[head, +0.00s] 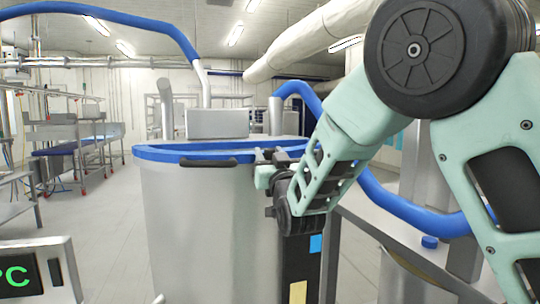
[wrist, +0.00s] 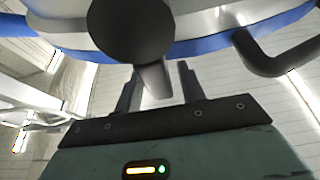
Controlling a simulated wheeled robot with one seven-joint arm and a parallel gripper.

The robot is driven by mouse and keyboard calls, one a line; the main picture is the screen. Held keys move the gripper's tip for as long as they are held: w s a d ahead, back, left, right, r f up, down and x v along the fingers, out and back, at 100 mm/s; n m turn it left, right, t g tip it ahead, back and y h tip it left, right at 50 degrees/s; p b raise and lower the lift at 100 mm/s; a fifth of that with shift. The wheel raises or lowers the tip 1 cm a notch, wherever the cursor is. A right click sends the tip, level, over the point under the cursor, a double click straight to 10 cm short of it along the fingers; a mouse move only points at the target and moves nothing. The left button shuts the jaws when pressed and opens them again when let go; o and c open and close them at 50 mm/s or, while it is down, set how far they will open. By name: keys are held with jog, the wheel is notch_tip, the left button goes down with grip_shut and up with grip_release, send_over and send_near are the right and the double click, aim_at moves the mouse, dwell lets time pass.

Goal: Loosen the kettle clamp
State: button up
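The kettle (head: 200,215) is a large steel vat with a blue rim in the head view. Dark parts of what looks like its clamp (head: 277,156) sit at the rim's right front, partly hidden by my arm. In the wrist view, a dark round knob (wrist: 130,28) and a grey tapered piece (wrist: 153,80) below it appear to belong to the clamp. My gripper (wrist: 158,74) has its two fingers apart, one on each side of the grey piece. A gap shows on the right side; contact on the left cannot be told. The fingers are hard to make out in the head view.
A black handle (head: 209,161) is on the kettle's front, near the clamp; it shows at right in the wrist view (wrist: 268,58). A display box (head: 38,270) stands at lower left. A steel table (head: 400,245) is at right. Floor left of the kettle is clear.

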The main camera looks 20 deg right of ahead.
grip_shut()
jog(key=shift+f+b, duration=0.1)
jog(key=shift+b, duration=0.2)
jog(key=m+b, duration=0.1)
jog(key=d+m+h+b, duration=0.1)
jog(key=b, duration=0.1)
jog(key=shift+f, duration=0.25)
jog(key=d+f+m+g+h+b, duration=0.3)
jog(key=m+b, duration=0.5)
jog(key=m, duration=0.2)
jog(key=d+f+m+g+h+b, duration=0.2)
jog(key=d+f+m+b, duration=0.1)
jog(key=m+b, duration=0.5)
jog(key=shift+f+m+g+h, duration=0.25)
jog(key=shift+m+g+h, duration=0.15)
jog(key=shift+m, duration=0.8)
jog(key=shift+f, duration=0.1)
jog(key=shift+o, duration=1.2)
grip_release()
